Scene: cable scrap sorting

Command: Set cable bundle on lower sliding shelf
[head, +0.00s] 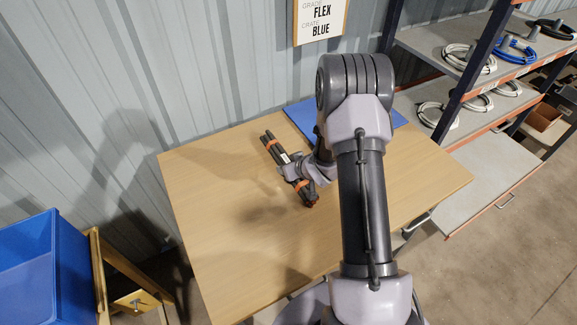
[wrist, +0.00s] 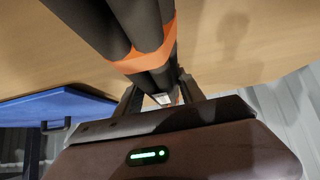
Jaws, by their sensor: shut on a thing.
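A cable bundle (head: 273,147) of dark rods with orange bands is held above the wooden table in the head view. My gripper (head: 296,171) is shut on it near its middle. In the wrist view the bundle (wrist: 150,35) runs up from between the fingers (wrist: 162,95), with an orange band close to them. The lower sliding shelf (head: 490,180) is a grey board pulled out at the bottom of the rack on the right, with a handle at its front; its visible surface is bare.
Coiled cables lie on the upper rack shelves (head: 425,43). A blue crate (head: 40,265) stands at the left. A sign (head: 320,20) hangs on the wall.

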